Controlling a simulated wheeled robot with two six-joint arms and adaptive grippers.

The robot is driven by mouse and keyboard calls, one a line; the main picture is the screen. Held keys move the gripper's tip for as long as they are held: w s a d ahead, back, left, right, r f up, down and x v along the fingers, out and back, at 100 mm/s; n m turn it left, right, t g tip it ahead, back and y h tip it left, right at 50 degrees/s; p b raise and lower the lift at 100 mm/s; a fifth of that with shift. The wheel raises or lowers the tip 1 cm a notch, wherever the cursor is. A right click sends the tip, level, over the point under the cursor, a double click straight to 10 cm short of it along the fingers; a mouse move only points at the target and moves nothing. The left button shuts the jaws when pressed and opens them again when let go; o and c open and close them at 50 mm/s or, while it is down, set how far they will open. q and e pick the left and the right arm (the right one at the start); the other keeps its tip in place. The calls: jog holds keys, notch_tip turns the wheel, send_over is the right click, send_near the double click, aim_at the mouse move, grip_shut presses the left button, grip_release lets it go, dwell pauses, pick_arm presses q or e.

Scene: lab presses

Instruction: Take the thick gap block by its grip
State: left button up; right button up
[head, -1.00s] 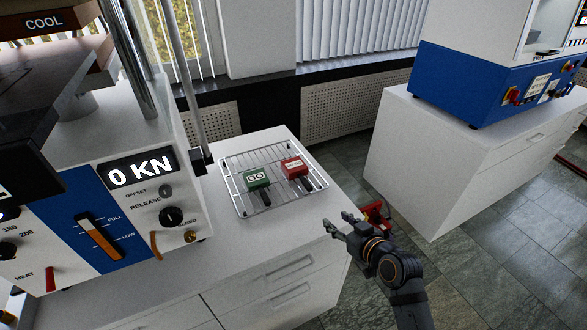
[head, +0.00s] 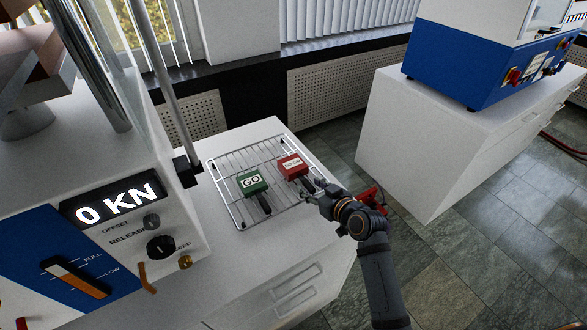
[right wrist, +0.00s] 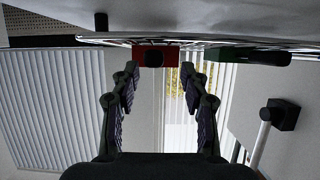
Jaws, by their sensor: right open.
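Two gap blocks lie on a wire rack (head: 233,215): a green one marked GO (head: 251,181) and a red one (head: 291,165) with a white label. Each has a dark grip pointing toward the front right; I cannot tell from the labels which block is thick. My right gripper (head: 313,190) is open by the red block's grip, partly hiding it. In the right wrist view, the red block (right wrist: 172,55) and its dark grip end lie ahead between the open fingers (right wrist: 158,76). The green block (right wrist: 262,54) is right of them. My left gripper is not in view.
The press (head: 175,215) with its 0 KN display stands left of the rack, with a thin upright post beside it. The rack lies on a white cabinet (head: 225,262). A blue and white machine (head: 470,70) stands on another cabinet at right. Floor lies between.

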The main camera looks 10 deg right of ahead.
aim_at(306, 180)
jog(key=shift+w, duration=0.35)
jog(key=x, duration=0.4)
jog(key=shift+w+d, duration=0.1)
jog(key=shift+d, duration=0.1)
jog(key=shift+w+a+f, duration=0.1)
jog(key=shift+w+f, duration=0.05)
jog(key=shift+w, duration=0.05)
jog(key=shift+s, duration=0.1)
jog(key=shift+c, duration=1)
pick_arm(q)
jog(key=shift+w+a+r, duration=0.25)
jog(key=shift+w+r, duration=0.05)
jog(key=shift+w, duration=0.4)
pick_arm(e)
grip_shut()
